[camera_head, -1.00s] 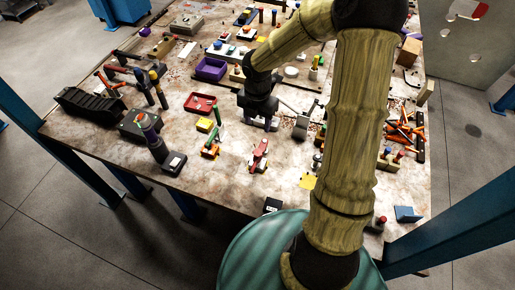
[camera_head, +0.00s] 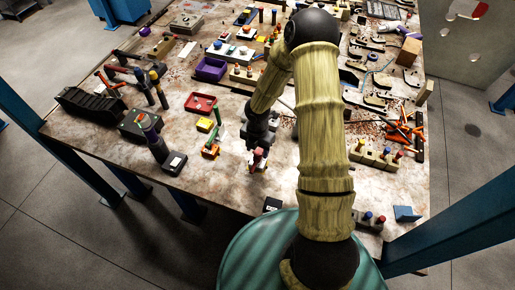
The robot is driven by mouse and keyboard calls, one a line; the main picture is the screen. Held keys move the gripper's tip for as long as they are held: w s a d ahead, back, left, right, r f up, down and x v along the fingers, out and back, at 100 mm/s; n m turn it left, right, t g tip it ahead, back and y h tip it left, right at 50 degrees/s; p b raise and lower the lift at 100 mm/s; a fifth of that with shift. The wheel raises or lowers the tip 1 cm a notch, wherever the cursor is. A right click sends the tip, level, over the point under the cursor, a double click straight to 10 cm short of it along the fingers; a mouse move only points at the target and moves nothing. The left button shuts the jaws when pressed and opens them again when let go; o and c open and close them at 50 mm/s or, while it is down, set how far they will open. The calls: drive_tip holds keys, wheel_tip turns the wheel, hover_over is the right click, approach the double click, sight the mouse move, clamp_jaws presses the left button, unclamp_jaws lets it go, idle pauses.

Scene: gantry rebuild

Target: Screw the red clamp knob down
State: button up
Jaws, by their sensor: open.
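The red clamp (camera_head: 257,155) stands on the near middle of the worn workbench (camera_head: 225,180). Only small red parts of it show, as my gripper covers most of it. My gripper (camera_head: 257,163) points down at the clamp and its fingers overlap it in the picture. The jaws are open. I cannot tell whether the fingers stand around the knob or touch it, as the view is small and the knob is not clearly made out.
A green-handled orange clamp (camera_head: 212,149) and a yellow block (camera_head: 205,125) stand left of my gripper. A red tray (camera_head: 200,103) and a purple bin (camera_head: 211,69) lie farther back. Bare bench lies in front, with a small black box (camera_head: 272,205) at the near edge.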

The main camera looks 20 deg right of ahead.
drive_tip(key=c, duration=0.8)
drive_tip(key=shift+m, duration=0.4)
